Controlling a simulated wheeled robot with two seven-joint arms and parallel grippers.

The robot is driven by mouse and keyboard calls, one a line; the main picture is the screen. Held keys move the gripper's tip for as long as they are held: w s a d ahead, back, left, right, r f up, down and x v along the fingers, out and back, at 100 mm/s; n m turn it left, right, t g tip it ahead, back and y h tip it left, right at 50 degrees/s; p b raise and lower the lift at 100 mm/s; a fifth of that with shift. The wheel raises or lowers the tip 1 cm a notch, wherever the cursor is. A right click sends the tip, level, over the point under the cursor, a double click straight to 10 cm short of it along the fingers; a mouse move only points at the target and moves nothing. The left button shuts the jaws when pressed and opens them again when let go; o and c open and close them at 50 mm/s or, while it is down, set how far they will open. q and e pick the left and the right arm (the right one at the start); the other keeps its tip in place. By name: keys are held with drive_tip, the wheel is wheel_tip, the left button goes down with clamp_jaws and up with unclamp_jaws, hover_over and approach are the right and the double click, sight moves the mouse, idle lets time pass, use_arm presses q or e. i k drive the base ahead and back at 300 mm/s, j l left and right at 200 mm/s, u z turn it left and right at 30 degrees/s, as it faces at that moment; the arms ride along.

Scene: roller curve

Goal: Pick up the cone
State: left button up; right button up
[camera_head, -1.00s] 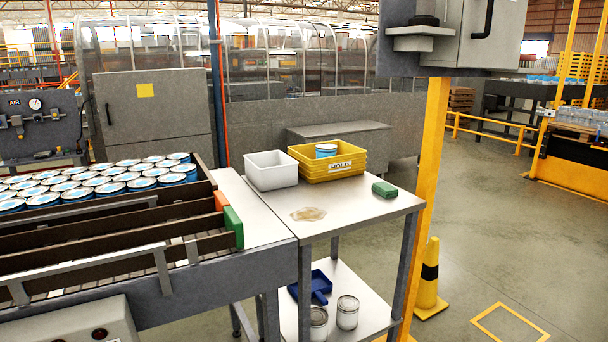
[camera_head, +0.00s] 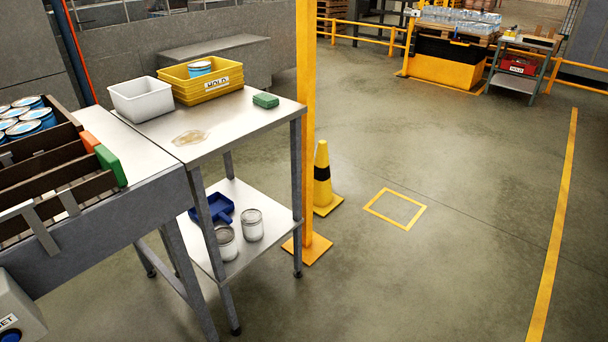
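The yellow cone (camera_head: 322,180) with a black band stands upright on the floor, on its square yellow base. It is just right of the yellow post (camera_head: 307,130), whose base plate is close to the cone's base. Neither of my grippers shows in the view.
A yellow square outline (camera_head: 395,207) marks the floor right of the cone. The floor in front is clear.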

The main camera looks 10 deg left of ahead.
sight(324, 200)
drive_tip(key=i+z, duration=0.3)
drive_tip(key=i, duration=2.35)
drive_tip(key=i+l+u, duration=0.1)
drive_tip(key=i, duration=0.35)
drive_tip(key=i+l+u, duration=0.15)
drive_tip(key=i, duration=0.3)
drive_tip(key=i+l+u, duration=0.1)
drive_tip(key=i, duration=0.4)
drive_tip(key=i+l+u, duration=0.2)
drive_tip(key=i+u, duration=0.25)
drive_tip(key=i+l+u, duration=0.6)
drive_tip(key=u, duration=0.25)
drive_tip(key=i+l+u, duration=0.1)
drive_tip(key=l, duration=0.15)
drive_tip(key=i+l+u, duration=0.1)
drive_tip(key=l, duration=0.2)
